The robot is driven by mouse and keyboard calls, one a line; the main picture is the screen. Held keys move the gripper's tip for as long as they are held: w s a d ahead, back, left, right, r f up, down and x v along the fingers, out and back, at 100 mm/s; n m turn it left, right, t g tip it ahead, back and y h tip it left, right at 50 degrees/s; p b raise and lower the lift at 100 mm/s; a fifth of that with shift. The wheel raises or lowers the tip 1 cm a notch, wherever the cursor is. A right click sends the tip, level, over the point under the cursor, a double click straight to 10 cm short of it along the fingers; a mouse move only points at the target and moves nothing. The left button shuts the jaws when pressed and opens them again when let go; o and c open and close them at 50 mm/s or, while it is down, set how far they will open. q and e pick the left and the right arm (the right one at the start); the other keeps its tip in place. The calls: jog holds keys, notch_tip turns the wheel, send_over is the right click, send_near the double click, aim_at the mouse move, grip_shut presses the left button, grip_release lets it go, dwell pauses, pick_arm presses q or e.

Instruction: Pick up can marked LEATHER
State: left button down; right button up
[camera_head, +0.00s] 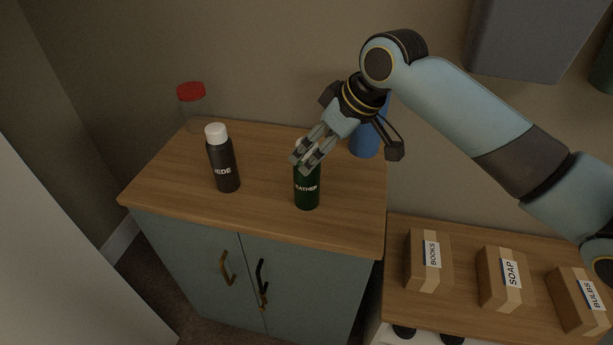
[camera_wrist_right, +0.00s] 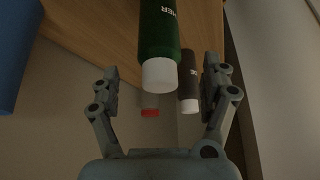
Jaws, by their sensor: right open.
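The can marked LEATHER (camera_head: 307,192) is dark green and stands upright near the front edge of the wooden cabinet top. In the head view its top is partly hidden behind my right gripper (camera_head: 303,159). In the right wrist view the green can (camera_wrist_right: 158,35) shows its white cap in the upper middle, beyond my open right gripper (camera_wrist_right: 165,80). The jaws are apart on either side of the line to the can, and nothing is held. I cannot tell whether the fingers touch it. My left gripper is in neither view.
A dark can marked with letters ending EDE (camera_head: 223,165) stands to the left. A clear jar with a red lid (camera_head: 191,92) is behind it. A blue container (camera_head: 364,140) stands behind my gripper. Boxes marked BOOKS (camera_head: 428,261), SOAP (camera_head: 505,279) and BULBS (camera_head: 580,300) are at right.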

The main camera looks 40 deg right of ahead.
jog(key=x, duration=0.5)
jog(key=shift+w+f, duration=0.1)
jog(key=shift+f, duration=0.05)
jog(key=c, duration=1.4)
jog(key=shift+c, duration=0.2)
